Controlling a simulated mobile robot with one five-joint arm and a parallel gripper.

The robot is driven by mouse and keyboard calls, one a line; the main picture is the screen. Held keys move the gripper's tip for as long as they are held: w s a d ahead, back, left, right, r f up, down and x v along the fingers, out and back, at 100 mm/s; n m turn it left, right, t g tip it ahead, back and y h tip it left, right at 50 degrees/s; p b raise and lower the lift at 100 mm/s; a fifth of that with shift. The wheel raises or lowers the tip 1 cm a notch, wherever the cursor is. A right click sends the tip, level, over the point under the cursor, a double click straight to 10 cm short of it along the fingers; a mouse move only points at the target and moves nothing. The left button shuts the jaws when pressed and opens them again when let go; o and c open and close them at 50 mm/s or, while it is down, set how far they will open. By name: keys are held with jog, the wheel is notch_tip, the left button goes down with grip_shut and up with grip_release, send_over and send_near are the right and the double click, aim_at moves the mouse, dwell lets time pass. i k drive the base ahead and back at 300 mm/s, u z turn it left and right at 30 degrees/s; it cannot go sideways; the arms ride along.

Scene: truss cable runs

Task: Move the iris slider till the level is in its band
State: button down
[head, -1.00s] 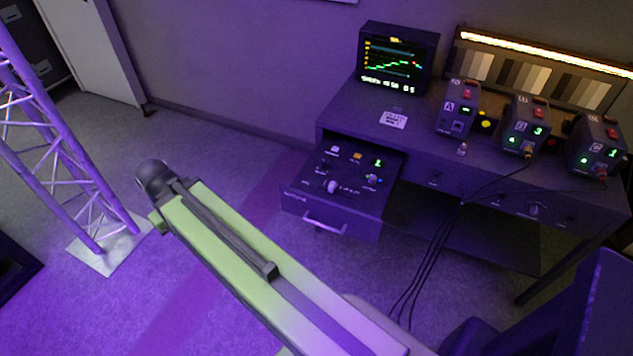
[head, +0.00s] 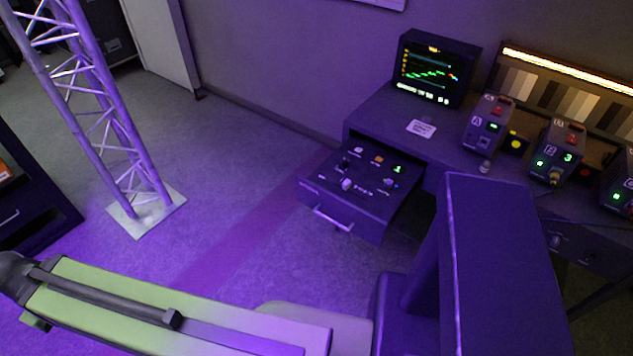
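An open drawer (head: 330,212) juts from the left end of the desk and carries a control panel with several knobs. A pale knob (head: 346,184) and a dark knob (head: 343,165) stand on it; I cannot tell which control is the iris slider. A small green readout (head: 397,169) shows what looks like a 1. The monitor (head: 435,68) on the desk shows a green trace with a red part at its right end and several coloured marks. My arm crosses the lower left, well apart from the drawer. My gripper is out of the frame.
Boxes with green digits, box A (head: 487,127) and box B (head: 557,150), stand on the desk (head: 385,113). A lattice truss (head: 110,120) on a pale base plate (head: 147,212) stands at left. A dark cabinet (head: 30,200) is at the left edge. Carpet between truss and drawer is clear.

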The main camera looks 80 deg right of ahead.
aim_at(346, 184)
jog(key=u, duration=0.15)
jog(key=k, duration=1.2)
jog(key=z, duration=0.5)
jog(key=i, duration=1)
jog(key=u, duration=0.05)
